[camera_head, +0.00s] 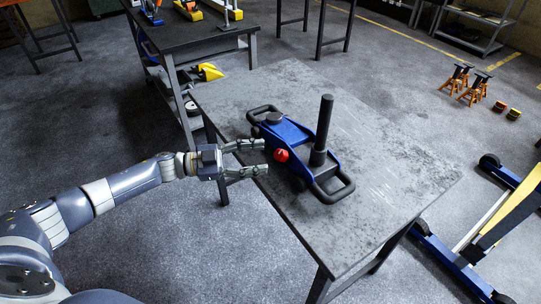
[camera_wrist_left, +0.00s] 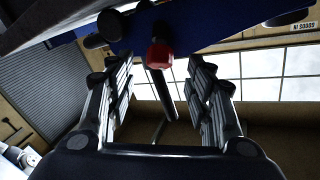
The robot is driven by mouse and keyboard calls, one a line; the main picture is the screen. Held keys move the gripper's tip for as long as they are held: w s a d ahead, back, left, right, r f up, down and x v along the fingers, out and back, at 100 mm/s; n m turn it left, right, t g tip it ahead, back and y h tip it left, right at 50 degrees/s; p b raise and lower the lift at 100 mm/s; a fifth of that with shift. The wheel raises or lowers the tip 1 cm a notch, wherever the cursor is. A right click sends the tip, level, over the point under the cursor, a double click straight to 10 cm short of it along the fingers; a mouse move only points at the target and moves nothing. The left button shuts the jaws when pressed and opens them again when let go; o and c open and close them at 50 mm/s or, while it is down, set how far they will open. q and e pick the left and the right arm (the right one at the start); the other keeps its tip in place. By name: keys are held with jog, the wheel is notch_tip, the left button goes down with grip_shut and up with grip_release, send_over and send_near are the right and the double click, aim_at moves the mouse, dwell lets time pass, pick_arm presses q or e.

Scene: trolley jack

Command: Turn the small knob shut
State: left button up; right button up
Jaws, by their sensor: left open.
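A blue trolley jack (camera_head: 290,131) with black handles and an upright black post (camera_head: 323,125) lies on the grey table. A small red knob (camera_head: 281,155) sticks out of its near left side. My left gripper (camera_head: 266,158) is open just left of the knob, its fingers pointing at it. In the left wrist view the red knob (camera_wrist_left: 159,56) sits ahead between the open fingers (camera_wrist_left: 166,85), near the top of the gap. The fingers appear apart from the knob. My right gripper is not in view.
The grey table (camera_head: 400,170) has bare room to the right of the jack. A dark workbench (camera_head: 190,35) with tools stands behind left. Orange jack stands (camera_head: 467,84) and a blue and yellow lift (camera_head: 500,225) stand on the floor at right.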

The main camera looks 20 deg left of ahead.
pick_arm(q)
jog(key=v, duration=0.7)
dwell(0.4)
